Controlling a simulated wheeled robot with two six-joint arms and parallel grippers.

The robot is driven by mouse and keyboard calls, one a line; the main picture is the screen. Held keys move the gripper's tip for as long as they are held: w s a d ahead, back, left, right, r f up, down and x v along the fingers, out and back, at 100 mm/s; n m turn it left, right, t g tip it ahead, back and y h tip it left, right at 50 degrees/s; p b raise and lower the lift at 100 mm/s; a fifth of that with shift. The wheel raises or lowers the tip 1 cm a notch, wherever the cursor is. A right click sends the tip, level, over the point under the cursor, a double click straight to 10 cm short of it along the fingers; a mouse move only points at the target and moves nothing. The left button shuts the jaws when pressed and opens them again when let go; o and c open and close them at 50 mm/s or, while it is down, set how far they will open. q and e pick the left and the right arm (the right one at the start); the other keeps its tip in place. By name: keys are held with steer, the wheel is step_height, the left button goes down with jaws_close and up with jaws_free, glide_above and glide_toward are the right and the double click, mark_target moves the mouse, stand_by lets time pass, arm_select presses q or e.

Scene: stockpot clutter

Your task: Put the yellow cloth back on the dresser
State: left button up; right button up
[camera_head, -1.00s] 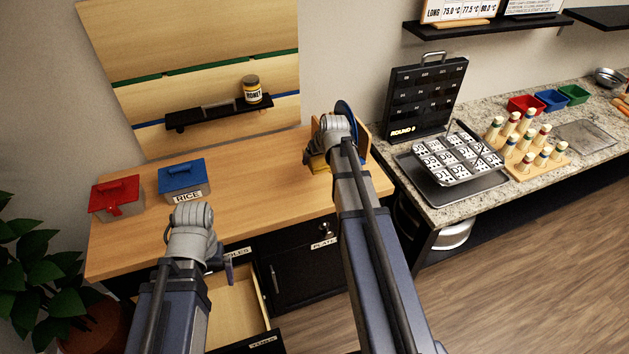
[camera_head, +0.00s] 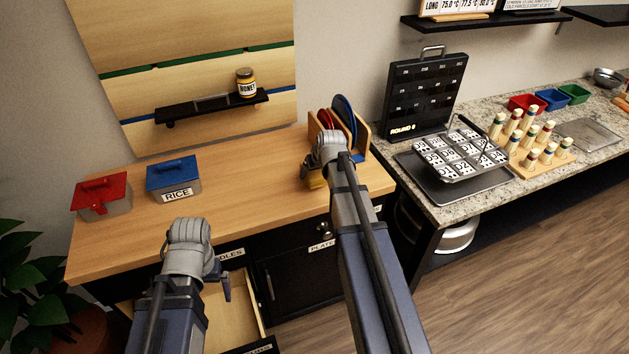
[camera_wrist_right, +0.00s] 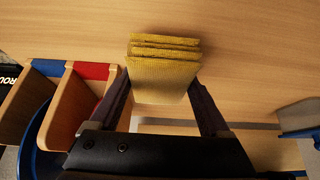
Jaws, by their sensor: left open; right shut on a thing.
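The yellow cloth (camera_wrist_right: 165,65) is folded in layers and held between the fingers of my right gripper (camera_wrist_right: 165,95) in the right wrist view. In the head view a bit of the cloth (camera_head: 313,179) shows beside my right gripper (camera_head: 328,172), over the right part of the wooden dresser top (camera_head: 245,180). I cannot tell whether the cloth touches the top. My left gripper (camera_head: 222,282) is in front of the dresser, above the open drawer; it is open and its fingertips are partly hidden.
A rack (camera_head: 362,133) with red and blue plates stands close behind my right gripper. A red box (camera_head: 103,195) and a blue-lidded rice box (camera_head: 173,180) stand at the left of the dresser. The open drawer (camera_head: 235,310) juts out at the front. The middle of the top is clear.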

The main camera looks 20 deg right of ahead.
step_height(320, 180, down, 2)
steer(key=shift+f+b, duration=0.15)
steer(key=shift+b, duration=0.5)
arm_select(q)
step_height(320, 180, down, 2)
steer(key=shift+f, duration=0.15)
arm_select(e)
steer(key=o, duration=1)
